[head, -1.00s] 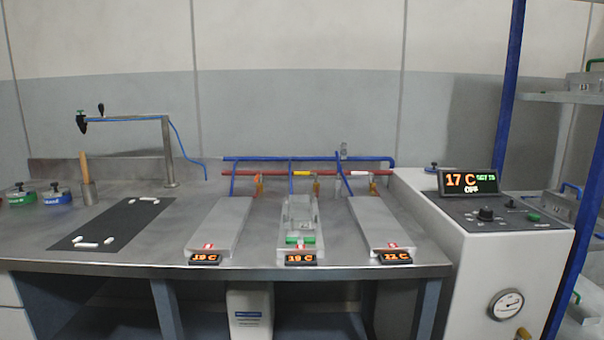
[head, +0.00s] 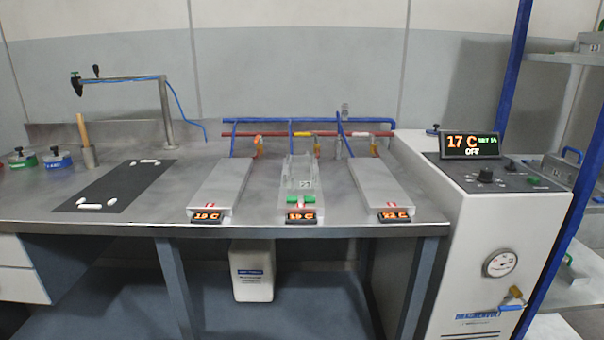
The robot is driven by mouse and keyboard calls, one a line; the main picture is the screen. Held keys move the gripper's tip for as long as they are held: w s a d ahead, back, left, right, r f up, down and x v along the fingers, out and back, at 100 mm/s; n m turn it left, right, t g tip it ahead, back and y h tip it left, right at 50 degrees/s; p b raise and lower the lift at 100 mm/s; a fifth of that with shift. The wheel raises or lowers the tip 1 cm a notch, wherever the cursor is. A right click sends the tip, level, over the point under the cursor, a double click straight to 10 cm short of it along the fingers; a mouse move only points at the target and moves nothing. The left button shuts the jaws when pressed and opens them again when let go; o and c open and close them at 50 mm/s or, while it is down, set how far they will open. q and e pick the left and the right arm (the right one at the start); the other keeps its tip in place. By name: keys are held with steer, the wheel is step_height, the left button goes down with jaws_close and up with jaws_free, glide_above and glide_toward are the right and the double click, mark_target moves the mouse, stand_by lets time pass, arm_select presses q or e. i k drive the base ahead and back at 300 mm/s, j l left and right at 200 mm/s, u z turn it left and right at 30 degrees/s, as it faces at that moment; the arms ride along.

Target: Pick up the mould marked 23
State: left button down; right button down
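A grey, tray-like mould (head: 300,172) sits on the middle plate of the bench, with green parts at its front end. A small white label on it carries a number that is too small to read surely. Another mould with a blue handle (head: 563,168) is on the rack at the far right, partly cut off by the blue post; no number on it can be read. I cannot tell which mould is marked 23. Neither of my grippers is in view.
Bare plates lie left (head: 221,188) and right (head: 378,188) of the middle one, with small temperature displays in front. A black mat (head: 118,187) with white pieces lies at left. A white control unit (head: 465,240) stands between bench and rack (head: 565,60). Grey-blue floor shows below.

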mark_target(301, 183)
steer(key=i+l, duration=0.25)
steer(key=l, duration=0.15)
steer(key=i+l+u, duration=0.15)
steer(key=u, duration=0.25)
steer(key=i+l+u, duration=0.1)
steer(key=l+u, duration=0.65)
steer(key=i, duration=0.05)
